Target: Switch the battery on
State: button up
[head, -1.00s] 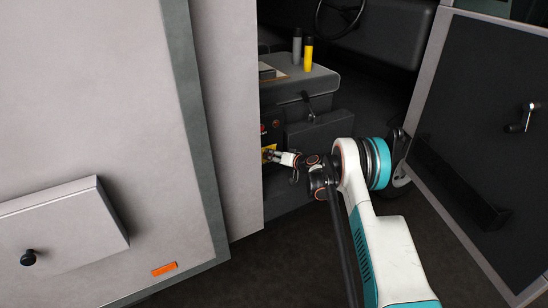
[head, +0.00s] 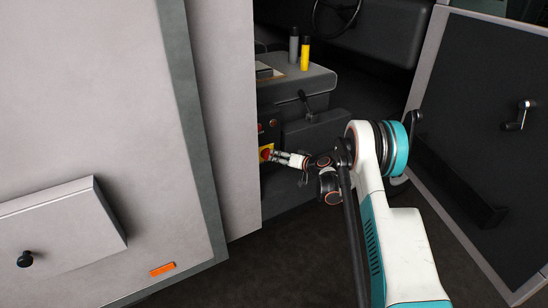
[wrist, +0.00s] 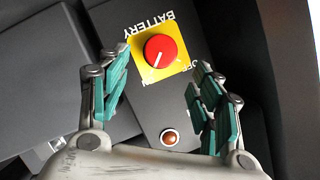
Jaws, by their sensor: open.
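The battery switch is a red round knob (wrist: 160,50) on a yellow plate (wrist: 183,32) lettered BATTERY, OFF and ON, upside down in the wrist view. The knob's white mark points to the lower left, toward the ON lettering. My gripper (wrist: 156,68) is open, with one teal-padded finger on each side of the plate's lower part and nothing held. The knob stands beyond the fingertips, apparently clear of them. In the head view, my gripper (head: 276,156) is just right of the yellow plate (head: 266,150), and the knob is small there.
An amber round light (wrist: 170,138) sits near the plate. A grey console (head: 295,85) carries a yellow bottle (head: 305,54), a grey bottle (head: 294,46) and a lever (head: 306,104). A pale cabin wall (head: 225,110) stands close on the left. An open door (head: 480,125) is at right.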

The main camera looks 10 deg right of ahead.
jog(key=v, duration=0.5)
jog(key=shift+s+d+r, duration=0.15)
jog(key=shift+s+d, duration=0.1)
jog(key=shift+s, duration=0.05)
jog(key=s+a+r+g+h, duration=0.15)
jog(key=s+a+r, duration=0.25)
jog(key=s+r, duration=0.65)
jog(key=s+a+r+g+h, duration=0.15)
jog(key=s+a+r, duration=0.25)
jog(key=s+r, duration=0.65)
jog(key=s+d+r+n+g+h, duration=0.1)
jog(key=s+r+g+h, duration=0.1)
jog(key=s, duration=2.8)
jog(key=shift+d+r+h, duration=0.2)
jog(key=shift+r+h, duration=0.4)
jog(key=shift+h, duration=0.6)
